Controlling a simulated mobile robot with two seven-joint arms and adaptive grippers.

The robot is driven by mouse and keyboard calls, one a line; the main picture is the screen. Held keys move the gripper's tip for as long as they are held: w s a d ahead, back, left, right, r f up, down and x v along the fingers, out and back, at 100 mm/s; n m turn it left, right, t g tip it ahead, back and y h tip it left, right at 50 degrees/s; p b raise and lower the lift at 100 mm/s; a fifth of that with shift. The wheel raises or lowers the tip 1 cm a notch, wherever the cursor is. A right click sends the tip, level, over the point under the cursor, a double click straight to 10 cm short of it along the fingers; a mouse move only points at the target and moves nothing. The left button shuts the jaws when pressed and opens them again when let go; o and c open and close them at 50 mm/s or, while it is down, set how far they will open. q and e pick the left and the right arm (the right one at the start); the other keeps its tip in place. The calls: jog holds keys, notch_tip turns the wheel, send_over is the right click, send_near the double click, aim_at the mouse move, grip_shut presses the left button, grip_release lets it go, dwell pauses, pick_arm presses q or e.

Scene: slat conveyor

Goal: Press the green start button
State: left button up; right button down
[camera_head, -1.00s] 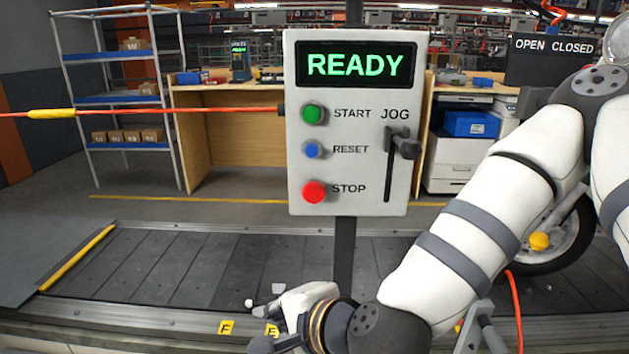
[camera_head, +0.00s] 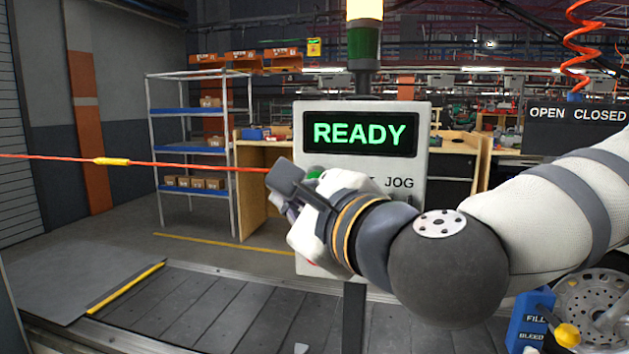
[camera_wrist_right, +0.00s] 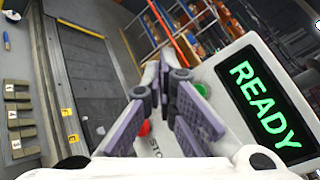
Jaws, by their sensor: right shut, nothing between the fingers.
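The white control panel (camera_head: 436,150) stands upright with a display (camera_head: 360,134) that reads READY in green. The green start button (camera_head: 315,172) shows only as a sliver above my right gripper (camera_head: 280,180), which is in front of the panel's left side. The red stop button (camera_wrist_right: 144,128) shows between the fingers. My left gripper is out of view.
A red cord (camera_head: 180,163) with a yellow sleeve runs in from the left at button height. The dark slat conveyor (camera_head: 190,310) lies below the panel. A blue FILL/BLEED box (camera_head: 530,318) stands at the lower right. A signal lamp (camera_head: 364,40) rises above the panel.

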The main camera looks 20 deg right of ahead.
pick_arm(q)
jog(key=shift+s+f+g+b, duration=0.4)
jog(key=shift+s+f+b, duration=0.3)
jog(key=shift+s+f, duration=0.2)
pick_arm(e)
jog(key=w+d, duration=0.5)
jog(key=w, duration=0.2)
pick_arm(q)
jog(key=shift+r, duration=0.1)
pick_arm(e)
jog(key=shift+w, duration=0.2)
dwell(0.4)
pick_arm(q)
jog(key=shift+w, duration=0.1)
pick_arm(e)
jog(key=shift+w+d, duration=0.25)
